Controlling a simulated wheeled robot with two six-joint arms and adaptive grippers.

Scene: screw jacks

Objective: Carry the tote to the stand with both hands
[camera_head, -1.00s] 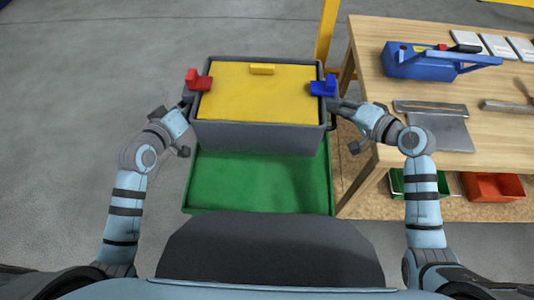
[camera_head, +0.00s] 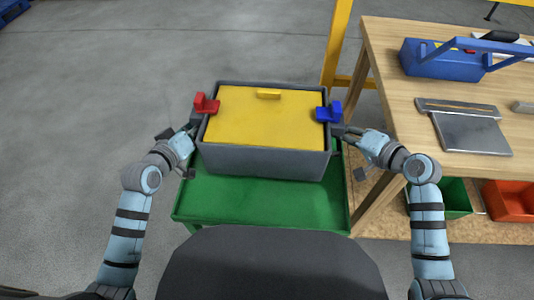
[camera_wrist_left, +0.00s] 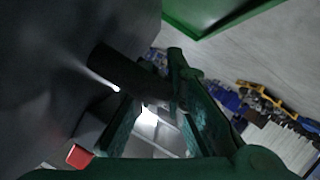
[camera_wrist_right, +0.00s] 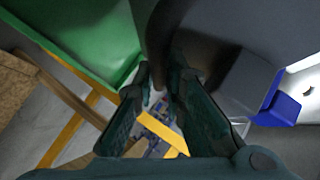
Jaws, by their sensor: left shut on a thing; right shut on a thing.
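The grey tote (camera_head: 265,161) is in the middle of the head view, with a yellow panel (camera_head: 262,120) across its top. A red piece (camera_head: 205,104) sits on its left rim and a blue piece (camera_head: 329,112) on its right rim. My left gripper (camera_head: 191,131) is shut on the tote's left handle; that dark handle (camera_wrist_left: 125,78) runs between the fingers in the left wrist view. My right gripper (camera_head: 341,132) is shut on the right handle, which is dark and partly hidden. A green tray-like stand (camera_head: 260,205) shows below the tote; whether they touch I cannot tell.
A wooden workbench (camera_head: 400,92) stands at the right, with a blue toolbox (camera_head: 440,62) and a metal plate (camera_head: 470,132) on it. Green (camera_head: 456,198) and red (camera_head: 508,202) bins sit on its lower shelf. A yellow post (camera_head: 338,45) rises behind.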

